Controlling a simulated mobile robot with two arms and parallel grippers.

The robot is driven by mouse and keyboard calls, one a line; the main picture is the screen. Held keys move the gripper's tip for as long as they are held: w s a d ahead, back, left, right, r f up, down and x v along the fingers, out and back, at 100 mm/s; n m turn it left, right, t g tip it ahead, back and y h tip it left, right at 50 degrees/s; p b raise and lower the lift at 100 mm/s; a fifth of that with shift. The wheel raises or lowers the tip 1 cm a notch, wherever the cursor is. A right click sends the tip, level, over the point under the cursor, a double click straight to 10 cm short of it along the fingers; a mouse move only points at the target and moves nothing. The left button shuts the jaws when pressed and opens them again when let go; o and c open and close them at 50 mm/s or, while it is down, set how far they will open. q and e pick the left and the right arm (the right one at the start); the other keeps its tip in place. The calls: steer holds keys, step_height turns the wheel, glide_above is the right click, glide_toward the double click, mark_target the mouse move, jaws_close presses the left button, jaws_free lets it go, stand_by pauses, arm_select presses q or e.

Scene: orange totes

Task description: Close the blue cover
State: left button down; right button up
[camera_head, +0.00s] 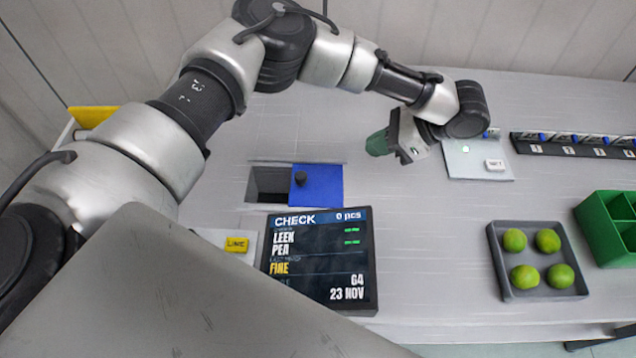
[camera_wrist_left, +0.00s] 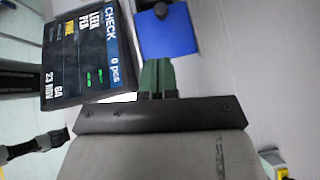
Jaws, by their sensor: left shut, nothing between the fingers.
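The blue cover (camera_head: 322,190) is a flat square panel with a black knob (camera_head: 300,178) near its left edge. It lies at the right of a dark rectangular opening (camera_head: 267,185) in the grey worktop, and the left part of the opening is uncovered. My left gripper (camera_head: 378,143) has green fingers and is shut and empty, up and to the right of the cover. In the left wrist view, the blue cover (camera_wrist_left: 168,36) shows just beyond the shut fingertips (camera_wrist_left: 157,66).
A black display (camera_head: 320,260) stands just below the cover, with a yellow label (camera_head: 237,244) to its left. A grey tray (camera_head: 535,293) of green fruit and a green bin (camera_head: 607,228) are at right. A switch panel (camera_head: 478,165) lies near the left gripper.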

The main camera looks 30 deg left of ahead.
arm_select(q)
step_height(320, 180, down, 6)
steer(key=b, duration=0.4)
glide_toward(307, 179)
steer(key=f, duration=0.2)
steer(key=a+f, duration=0.1)
steer(key=f, duration=0.1)
steer(key=shift+s+f+p, duration=0.1)
steer(key=shift+p, duration=0.25)
steer(key=shift+s+a+p, duration=0.15)
steer(key=shift+a+p, duration=0.1)
steer(key=shift+a, duration=0.35)
steer(key=shift+s+a+p, duration=0.2)
steer(key=shift+a, duration=0.4)
steer(key=shift+s+a+f, duration=0.1)
steer(key=shift+a+f, duration=0.05)
steer(key=shift+a, duration=0.2)
steer(key=shift+s+a+f, duration=0.1)
steer(key=shift+s+a, duration=0.05)
steer(key=shift+a, duration=0.2)
arm_select(e)
steer(key=shift+w+a+f, duration=0.15)
steer(key=shift+f, duration=0.9)
steer(key=shift+w+a+f, duration=0.1)
steer(key=shift+w+f, duration=0.05)
steer(key=shift+f, duration=0.85)
steer(key=shift+d, duration=0.1)
